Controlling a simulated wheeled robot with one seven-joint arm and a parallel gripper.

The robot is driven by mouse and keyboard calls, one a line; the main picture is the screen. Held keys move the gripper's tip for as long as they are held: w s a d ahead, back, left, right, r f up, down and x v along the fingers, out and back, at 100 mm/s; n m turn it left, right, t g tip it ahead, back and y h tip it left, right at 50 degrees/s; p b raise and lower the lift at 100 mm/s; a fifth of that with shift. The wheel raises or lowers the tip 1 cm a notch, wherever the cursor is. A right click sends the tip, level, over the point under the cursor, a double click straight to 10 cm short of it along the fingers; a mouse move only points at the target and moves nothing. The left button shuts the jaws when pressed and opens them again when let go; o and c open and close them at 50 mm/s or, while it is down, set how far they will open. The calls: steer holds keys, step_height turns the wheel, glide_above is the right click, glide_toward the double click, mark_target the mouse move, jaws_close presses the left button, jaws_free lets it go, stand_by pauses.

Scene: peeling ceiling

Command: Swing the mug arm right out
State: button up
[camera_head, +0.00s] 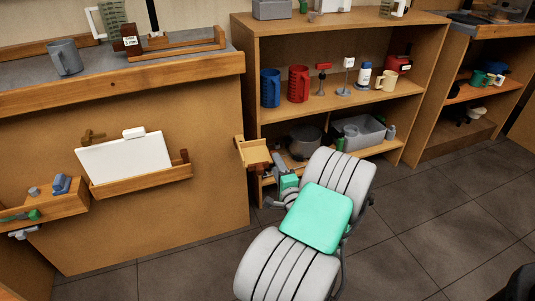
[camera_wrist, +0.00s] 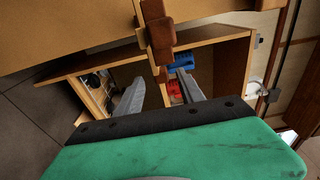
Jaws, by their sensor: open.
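A short wooden bracket (camera_head: 253,152), which looks to be the mug arm, sticks out at the right end of the wood-fronted counter. In the wrist view, a brown wooden piece (camera_wrist: 158,32) stands at top centre, just beyond my fingertips; it seems to be the same part. No mug clearly hangs on it. My gripper (camera_wrist: 159,76) is open and empty, its two grey fingers spread below that piece in the picture. In the head view my gripper is close to the bracket, partly hidden by my own arm. Contact cannot be told.
A grey mug (camera_head: 66,57) is on the counter. A wooden ledge (camera_head: 142,181) holds a white board.

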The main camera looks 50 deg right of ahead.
steer(key=x, duration=0.6)
steer(key=shift+s+d, duration=0.25)
steer(key=shift+d, duration=0.05)
steer(key=shift+c, duration=0.5)
jaws_close()
stand_by(0.5)
